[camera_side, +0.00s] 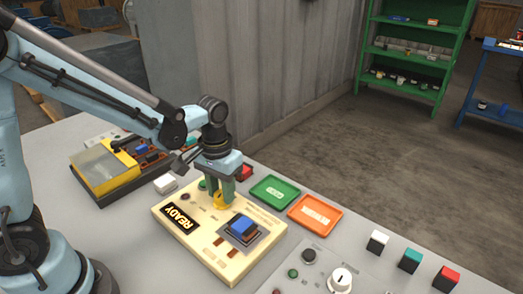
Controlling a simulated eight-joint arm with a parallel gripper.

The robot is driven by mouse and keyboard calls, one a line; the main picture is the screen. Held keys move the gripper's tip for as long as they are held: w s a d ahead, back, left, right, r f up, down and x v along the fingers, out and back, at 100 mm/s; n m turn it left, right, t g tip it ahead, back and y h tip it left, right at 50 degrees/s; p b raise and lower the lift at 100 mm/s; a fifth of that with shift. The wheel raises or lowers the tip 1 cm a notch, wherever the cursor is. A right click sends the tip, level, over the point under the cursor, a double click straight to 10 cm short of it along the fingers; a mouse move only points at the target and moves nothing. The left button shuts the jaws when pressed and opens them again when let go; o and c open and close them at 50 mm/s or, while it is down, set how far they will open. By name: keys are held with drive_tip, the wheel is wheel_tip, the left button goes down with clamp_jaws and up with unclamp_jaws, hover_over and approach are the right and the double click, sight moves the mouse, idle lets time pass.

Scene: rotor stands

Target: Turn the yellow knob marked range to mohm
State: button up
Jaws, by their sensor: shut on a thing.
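The yellow knob (221,204) sits on the top face of a cream instrument box (238,264). My gripper (222,192) points straight down over the box and is shut on the yellow knob, its green fingers on either side of it. The fingers hide much of the knob. The knob's pointer and the range marks around it are too small to read. The box has a black display (180,218) reading READY and a blue block (242,226) in a dark socket.
A green tray (274,191) and an orange tray (314,215) lie behind the box. A grey panel with a white knob (341,279) is at the front right, near white, teal and red blocks (446,279).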

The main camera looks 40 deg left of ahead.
sight(221, 193)
drive_tip(key=m, duration=0.5)
drive_tip(key=shift+m, duration=2.6)
drive_tip(key=o, duration=1)
drive_tip(key=shift+o, duration=0.2)
drive_tip(key=shift+r, duration=0.15)
wheel_tip(221, 193, up, 12)
